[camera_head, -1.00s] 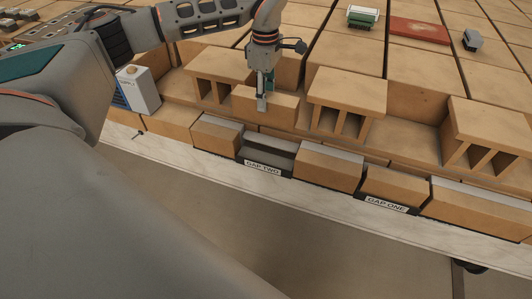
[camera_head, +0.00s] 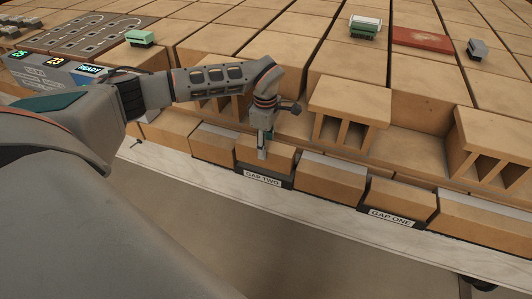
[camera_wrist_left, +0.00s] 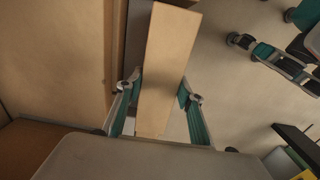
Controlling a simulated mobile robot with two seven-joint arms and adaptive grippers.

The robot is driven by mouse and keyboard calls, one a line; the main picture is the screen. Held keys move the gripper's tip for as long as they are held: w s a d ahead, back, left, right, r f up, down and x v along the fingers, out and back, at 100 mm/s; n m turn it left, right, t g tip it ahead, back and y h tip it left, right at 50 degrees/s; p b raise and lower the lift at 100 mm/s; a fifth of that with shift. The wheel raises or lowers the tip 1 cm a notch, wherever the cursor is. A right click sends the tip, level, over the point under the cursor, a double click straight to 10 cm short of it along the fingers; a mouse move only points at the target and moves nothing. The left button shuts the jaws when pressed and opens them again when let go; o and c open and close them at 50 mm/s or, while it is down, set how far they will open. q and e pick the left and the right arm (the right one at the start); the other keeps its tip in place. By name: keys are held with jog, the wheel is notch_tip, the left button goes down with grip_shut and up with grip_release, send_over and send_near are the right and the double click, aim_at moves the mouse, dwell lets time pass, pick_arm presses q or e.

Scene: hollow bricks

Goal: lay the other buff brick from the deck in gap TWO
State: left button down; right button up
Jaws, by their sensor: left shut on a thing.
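My left gripper (camera_head: 262,152) is shut on a buff brick (camera_head: 280,160), one finger on its front face. The brick is in gap TWO, between two mortared bricks, above the GAP TWO label (camera_head: 262,179). I cannot tell if it rests on the bottom. In the left wrist view the brick (camera_wrist_left: 168,60) runs lengthwise between the two teal-padded fingers (camera_wrist_left: 158,95). Another buff brick (camera_head: 398,197) lies in gap ONE, behind its label (camera_head: 390,217). What seems to be my right gripper (camera_wrist_left: 265,50) shows at the upper right of the wrist view, its opening unclear.
Neighbouring bricks (camera_head: 213,144) (camera_head: 330,180) with grey tops stand close on either side. Hollow bricks (camera_head: 348,105) (camera_head: 495,135) stand on the ledge behind. A green-and-white block (camera_head: 364,26), a red slab (camera_head: 420,38) and a READY panel (camera_head: 90,69) are farther back.

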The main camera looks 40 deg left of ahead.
pick_arm(q)
notch_tip(320, 180, down, 3)
jog(key=shift+f+b, duration=0.2)
jog(key=shift+b, duration=0.1)
jog(key=shift+r, duration=0.15)
jog(key=c, duration=1.6)
grip_release()
jog(key=shift+o, duration=1.4)
